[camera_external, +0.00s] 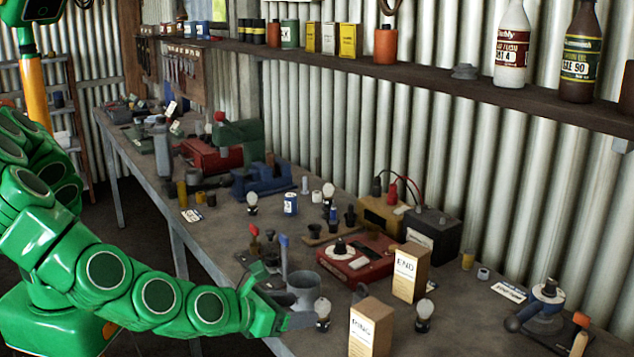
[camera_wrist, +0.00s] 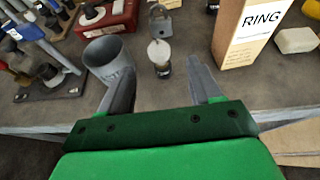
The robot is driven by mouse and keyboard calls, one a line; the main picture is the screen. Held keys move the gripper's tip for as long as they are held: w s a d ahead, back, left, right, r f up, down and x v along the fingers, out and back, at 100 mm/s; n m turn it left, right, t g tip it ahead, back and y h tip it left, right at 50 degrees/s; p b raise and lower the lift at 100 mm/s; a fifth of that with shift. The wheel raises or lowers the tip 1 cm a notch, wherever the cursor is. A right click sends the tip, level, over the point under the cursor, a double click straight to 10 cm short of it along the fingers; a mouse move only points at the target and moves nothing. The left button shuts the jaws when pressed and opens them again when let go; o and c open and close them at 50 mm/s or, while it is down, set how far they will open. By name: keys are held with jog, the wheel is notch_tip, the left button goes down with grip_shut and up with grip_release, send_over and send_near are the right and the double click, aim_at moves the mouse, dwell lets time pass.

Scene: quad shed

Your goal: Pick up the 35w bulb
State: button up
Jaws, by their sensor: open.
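My gripper (camera_external: 298,318) is open at the near edge of the bench. In the wrist view its two fingers (camera_wrist: 162,72) point at a bulb (camera_wrist: 159,52) with a pale rounded top and a dark base, standing upright beyond the fingertips. This appears to be the bulb by the gripper (camera_external: 322,308) in the external view. Similar bulbs stand right of the END box (camera_external: 424,311), mid-bench (camera_external: 252,200) and farther back (camera_external: 328,190). No wattage marking can be read, so I cannot tell which is the 35w bulb.
A grey cup (camera_wrist: 106,55) stands close left of the bulb; it also shows in the external view (camera_external: 303,289). A RING box (camera_wrist: 245,38) stands to the right. A grey metal padlock-like piece (camera_wrist: 160,22) lies behind. An END box (camera_external: 410,273) and red device (camera_external: 345,262) stand farther back.

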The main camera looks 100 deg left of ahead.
aim_at(316, 307)
jog(key=shift+x, duration=3.85)
jog(key=shift+s, duration=0.1)
jog(key=c, duration=1)
jog(key=shift+c, duration=0.2)
